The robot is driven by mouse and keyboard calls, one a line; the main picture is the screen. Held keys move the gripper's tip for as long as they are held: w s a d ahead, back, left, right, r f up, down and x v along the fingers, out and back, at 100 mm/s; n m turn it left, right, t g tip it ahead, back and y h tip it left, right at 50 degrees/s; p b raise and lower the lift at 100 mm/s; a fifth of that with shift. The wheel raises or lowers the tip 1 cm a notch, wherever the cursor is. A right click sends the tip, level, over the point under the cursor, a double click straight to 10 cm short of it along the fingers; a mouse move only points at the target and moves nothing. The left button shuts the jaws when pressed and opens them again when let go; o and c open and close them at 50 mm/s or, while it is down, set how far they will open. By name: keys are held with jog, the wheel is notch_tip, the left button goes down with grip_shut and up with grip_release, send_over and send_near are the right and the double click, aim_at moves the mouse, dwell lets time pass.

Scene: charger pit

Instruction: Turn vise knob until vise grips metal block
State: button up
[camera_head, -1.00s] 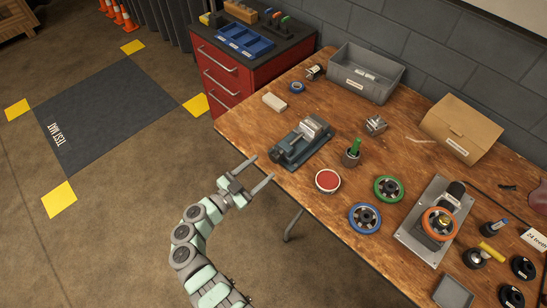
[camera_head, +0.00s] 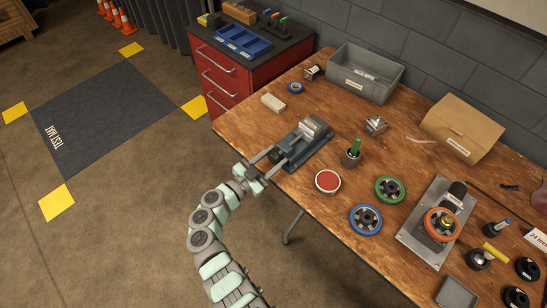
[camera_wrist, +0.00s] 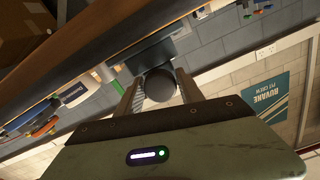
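The dark teal-grey vise (camera_head: 305,143) sits near the table's front edge, its knob end facing my gripper. A pale metal block (camera_head: 315,126) shows at the vise's far, jaw end; I cannot tell whether the jaws touch it. My gripper (camera_head: 276,157) is at the knob end with its fingers apart. In the wrist view the dark round vise knob (camera_wrist: 159,85) lies between the two fingertips, one on each side. A narrow gap seems to show beside the knob, but contact is hard to tell.
A pale block (camera_head: 273,103) lies behind left. Blue (camera_head: 365,219) and green (camera_head: 389,189) wheels lie farther right. Open floor lies left.

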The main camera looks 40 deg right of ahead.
grip_shut()
dwell(0.4)
